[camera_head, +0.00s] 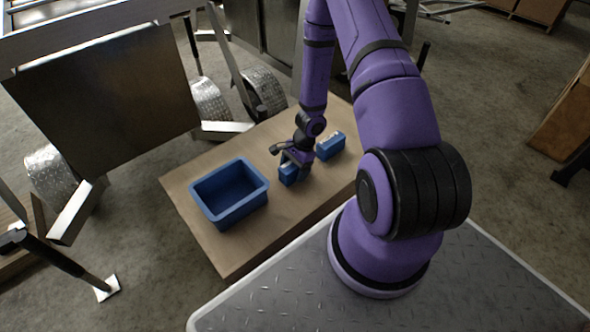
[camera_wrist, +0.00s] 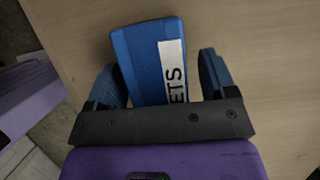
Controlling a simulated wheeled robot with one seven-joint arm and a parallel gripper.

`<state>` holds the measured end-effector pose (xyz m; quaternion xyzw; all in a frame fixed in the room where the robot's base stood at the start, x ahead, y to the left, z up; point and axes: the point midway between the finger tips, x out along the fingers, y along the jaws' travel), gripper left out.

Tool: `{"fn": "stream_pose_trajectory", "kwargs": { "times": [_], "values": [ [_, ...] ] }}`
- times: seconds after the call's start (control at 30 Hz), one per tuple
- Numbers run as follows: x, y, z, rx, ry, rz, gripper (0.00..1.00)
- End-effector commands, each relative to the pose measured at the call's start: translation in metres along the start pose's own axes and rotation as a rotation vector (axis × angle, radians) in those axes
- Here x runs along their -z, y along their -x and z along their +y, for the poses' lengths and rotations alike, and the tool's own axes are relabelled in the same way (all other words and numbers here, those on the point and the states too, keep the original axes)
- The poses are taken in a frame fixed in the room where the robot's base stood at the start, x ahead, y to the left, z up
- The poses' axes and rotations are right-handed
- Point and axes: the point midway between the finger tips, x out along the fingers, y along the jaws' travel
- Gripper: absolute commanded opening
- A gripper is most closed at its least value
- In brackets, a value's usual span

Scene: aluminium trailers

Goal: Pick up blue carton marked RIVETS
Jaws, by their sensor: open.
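The blue carton (camera_wrist: 141,62) lies between the fingers of my gripper (camera_wrist: 164,80) in the wrist view. It bears a white label with the letters "ETS" showing; the rest of the label is hidden by the gripper body. The fingers stand apart on either side of the carton, with a gap visible at the right. In the head view my gripper (camera_head: 292,160) is low over the wooden table, and part of the blue carton (camera_head: 288,175) shows below it.
An open, empty-looking blue bin (camera_head: 262,187) stands left of my gripper on the wooden table (camera_head: 222,251). Another blue box (camera_head: 331,149) with pale items or a label on top stands just to the right. Trailer parts and wheels (camera_head: 262,88) lie behind the table.

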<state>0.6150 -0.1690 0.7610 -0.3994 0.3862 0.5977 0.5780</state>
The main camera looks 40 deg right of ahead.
Motion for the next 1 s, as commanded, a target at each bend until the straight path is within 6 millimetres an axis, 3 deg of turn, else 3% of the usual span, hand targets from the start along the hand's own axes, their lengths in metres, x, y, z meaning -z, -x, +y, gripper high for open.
{"fn": "stream_pose_trajectory", "kwargs": {
  "times": [0.03,0.3,0.67,1.0],
  "values": [
    [0.000,0.000,0.000,0.000,0.000,0.000,0.78],
    [0.000,0.000,0.000,0.000,0.001,0.000,0.19],
    [-0.001,0.003,-0.001,0.001,0.002,0.001,0.19],
    [-0.008,0.020,0.002,0.000,0.004,0.001,0.19]
  ]
}}
